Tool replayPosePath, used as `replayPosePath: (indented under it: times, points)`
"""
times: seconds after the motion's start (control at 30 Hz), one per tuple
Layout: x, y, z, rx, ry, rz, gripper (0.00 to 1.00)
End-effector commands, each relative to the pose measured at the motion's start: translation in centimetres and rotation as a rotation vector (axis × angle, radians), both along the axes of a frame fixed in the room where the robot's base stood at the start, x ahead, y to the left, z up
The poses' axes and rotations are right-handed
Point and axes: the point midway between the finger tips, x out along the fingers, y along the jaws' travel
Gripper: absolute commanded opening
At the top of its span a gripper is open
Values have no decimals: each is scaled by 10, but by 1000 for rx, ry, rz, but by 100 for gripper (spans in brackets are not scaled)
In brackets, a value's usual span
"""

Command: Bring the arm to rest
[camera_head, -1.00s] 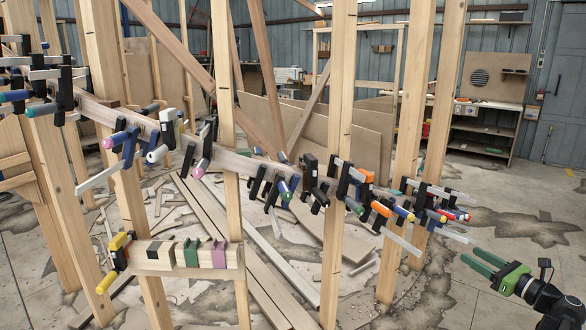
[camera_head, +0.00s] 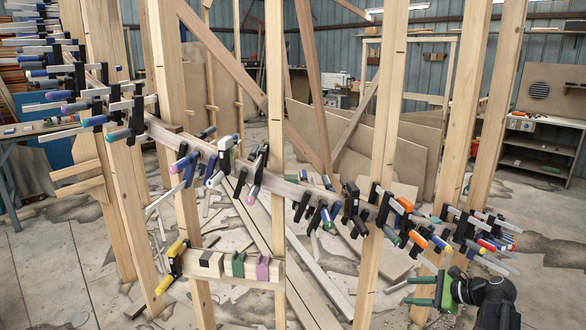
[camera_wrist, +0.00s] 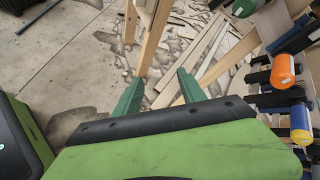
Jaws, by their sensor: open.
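My gripper (camera_head: 408,291) is at the lower right in the head view, with its green fingers pointing left. The fingers are apart and nothing is between them. In the wrist view the gripper (camera_wrist: 158,90) shows two green fingertips spread wide, with floor and a wooden post beyond. The curved wooden stringer (camera_head: 160,132) runs across the posts and carries many clamps. The closest clamps, with orange and blue handles (camera_wrist: 283,70), are at the right edge of the wrist view, beside my gripper and apart from its fingers.
Upright wooden posts (camera_head: 376,180) stand in front of me. A short board (camera_head: 226,265) holds a yellow clamp (camera_head: 172,265) and coloured blocks. Loose planks lie on the floor. A shelf bench (camera_head: 540,150) stands at the back right. Bare floor is at the lower left.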

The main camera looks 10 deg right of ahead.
Motion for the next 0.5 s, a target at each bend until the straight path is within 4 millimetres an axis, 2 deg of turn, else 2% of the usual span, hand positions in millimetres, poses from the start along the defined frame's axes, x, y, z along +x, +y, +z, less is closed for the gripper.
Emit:
replayPosePath:
  times: [0.03,0.1,0.2,0.33,0.4,0.5]
  points:
    - [10,51,27,-113,23,142,48]
    - [14,109,31,-290,44,353,48]
    - [9,181,41,-532,55,672,48]
    - [-10,256,64,-822,40,1100,48]
    - [-21,284,76,-950,25,1312,48]
    - [-33,311,91,-1090,6,1547,48]
